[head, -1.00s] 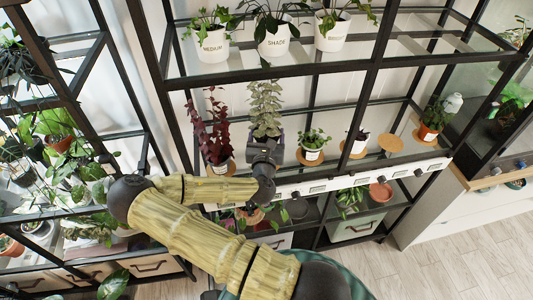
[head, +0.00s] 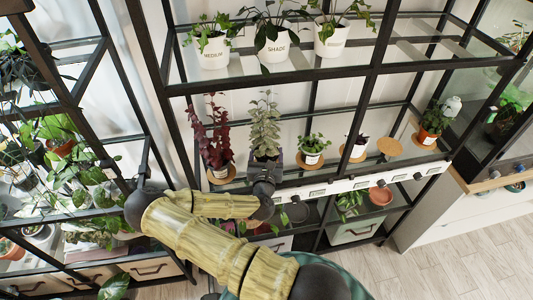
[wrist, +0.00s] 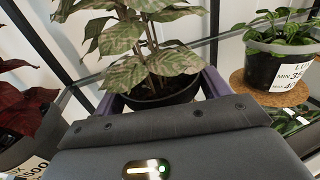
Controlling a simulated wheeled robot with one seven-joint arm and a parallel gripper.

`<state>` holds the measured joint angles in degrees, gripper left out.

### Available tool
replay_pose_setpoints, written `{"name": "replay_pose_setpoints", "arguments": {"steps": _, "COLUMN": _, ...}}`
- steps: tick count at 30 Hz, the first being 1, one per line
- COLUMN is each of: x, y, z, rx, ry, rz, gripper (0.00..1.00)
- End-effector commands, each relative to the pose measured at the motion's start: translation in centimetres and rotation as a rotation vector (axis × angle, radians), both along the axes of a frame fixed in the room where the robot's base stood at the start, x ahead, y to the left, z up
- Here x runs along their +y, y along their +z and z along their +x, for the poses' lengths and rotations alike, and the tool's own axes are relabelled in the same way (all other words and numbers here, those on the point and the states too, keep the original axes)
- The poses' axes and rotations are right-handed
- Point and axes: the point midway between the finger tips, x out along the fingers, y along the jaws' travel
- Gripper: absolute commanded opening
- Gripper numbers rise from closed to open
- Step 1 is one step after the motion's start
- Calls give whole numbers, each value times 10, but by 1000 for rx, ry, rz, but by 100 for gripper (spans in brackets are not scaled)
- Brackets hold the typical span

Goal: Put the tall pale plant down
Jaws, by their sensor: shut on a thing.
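The tall pale plant (head: 265,125), with grey-green leaves in a small dark pot, stands upright at the middle shelf. It also shows in the wrist view (wrist: 150,45). My gripper (head: 265,160) is shut on its pot (wrist: 160,97), with a purple finger on each side in the wrist view. The pot's underside is hidden by my gripper, so I cannot tell whether it touches the shelf or a coaster.
A dark red plant (head: 212,135) stands close on the left, and a small green plant (head: 313,145) on a cork coaster stands close on the right. An empty cork coaster (head: 390,147) lies farther right. Labelled white pots (head: 278,46) stand on the shelf above.

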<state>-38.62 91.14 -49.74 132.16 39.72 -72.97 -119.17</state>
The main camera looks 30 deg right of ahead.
Motion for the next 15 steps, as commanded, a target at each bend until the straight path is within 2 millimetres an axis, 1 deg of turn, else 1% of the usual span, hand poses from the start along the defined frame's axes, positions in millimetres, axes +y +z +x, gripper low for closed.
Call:
{"name": "replay_pose_setpoints", "arguments": {"steps": 6, "x": 0, "y": -3, "z": 0, "rx": -1, "ry": 0, "rz": -1, "gripper": 48}}
{"name": "replay_pose_setpoints", "arguments": {"steps": 7, "x": 0, "y": -3, "z": 0, "rx": 0, "ry": 0, "rz": 0, "gripper": 79}}
{"name": "replay_pose_setpoints", "arguments": {"steps": 9, "x": 0, "y": -2, "z": 0, "rx": 0, "ry": 0, "rz": 0, "gripper": 92}}
{"name": "replay_pose_setpoints", "arguments": {"steps": 10, "x": 1, "y": -2, "z": 0, "rx": 0, "ry": 1, "rz": 0, "gripper": 97}}
{"name": "replay_pose_setpoints", "arguments": {"steps": 15, "x": 1, "y": -2, "z": 0, "rx": 0, "ry": 2, "rz": 0, "gripper": 97}}
